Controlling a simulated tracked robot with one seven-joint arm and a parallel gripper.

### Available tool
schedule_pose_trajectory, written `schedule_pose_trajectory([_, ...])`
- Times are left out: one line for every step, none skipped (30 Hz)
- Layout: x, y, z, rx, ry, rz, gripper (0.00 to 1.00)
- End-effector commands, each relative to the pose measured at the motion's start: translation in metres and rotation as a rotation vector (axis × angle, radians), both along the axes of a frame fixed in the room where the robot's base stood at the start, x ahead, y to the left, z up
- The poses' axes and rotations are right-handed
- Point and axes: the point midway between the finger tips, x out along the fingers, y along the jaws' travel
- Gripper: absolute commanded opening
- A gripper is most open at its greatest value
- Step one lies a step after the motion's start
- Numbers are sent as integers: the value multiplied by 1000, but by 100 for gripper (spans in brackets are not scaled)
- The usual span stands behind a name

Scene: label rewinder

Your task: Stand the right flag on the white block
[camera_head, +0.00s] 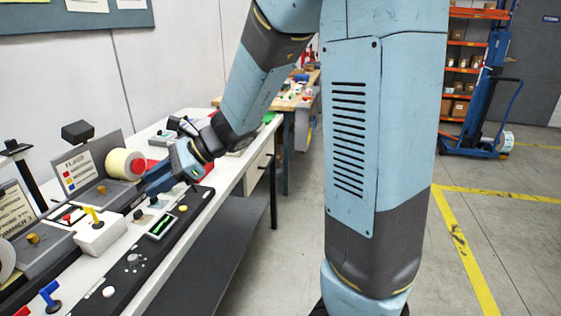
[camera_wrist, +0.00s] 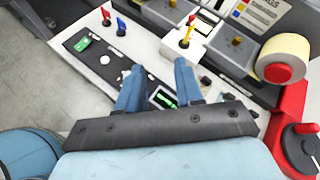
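The white block (camera_head: 100,236) sits on the machine bench, and it shows near the top of the wrist view (camera_wrist: 176,52). A yellow flag (camera_head: 94,216) stands upright on it, also in the wrist view (camera_wrist: 187,38).
A green display (camera_head: 160,226) and knobs lie on the black panel (camera_head: 120,262) under my gripper. A yellow and white label roll (camera_head: 119,163) with a red hub stands close by. A red crank unit (camera_wrist: 300,140) is at the right of the wrist view.

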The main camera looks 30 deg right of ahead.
Motion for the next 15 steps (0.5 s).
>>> schedule_pose_trajectory([-11, -11, 10, -32, -64, 45, 36])
schedule_pose_trajectory([-18, -17, 14, -58, -103, 77, 36])
schedule_pose_trajectory([-28, -25, 18, -93, -154, 118, 36])
schedule_pose_trajectory([-35, -32, 21, -119, -193, 150, 36])
schedule_pose_trajectory([-41, -38, 24, -147, -229, 181, 36])
schedule_pose_trajectory([-50, -47, 27, -186, -282, 221, 36])
schedule_pose_trajectory([-57, -53, 29, -216, -320, 252, 36])
schedule_pose_trajectory([-63, -60, 31, -248, -359, 283, 36])
schedule_pose_trajectory([-71, -69, 34, -292, -410, 323, 36])
schedule_pose_trajectory([-77, -77, 36, -326, -448, 352, 36])
schedule_pose_trajectory([-83, -84, 37, -361, -486, 382, 36])
schedule_pose_trajectory([-90, -94, 39, -409, -534, 420, 36])
schedule_pose_trajectory([-96, -101, 40, -447, -570, 451, 36])
schedule_pose_trajectory([-101, -109, 41, -486, -606, 481, 36])
schedule_pose_trajectory([-108, -119, 43, -540, -651, 520, 36])
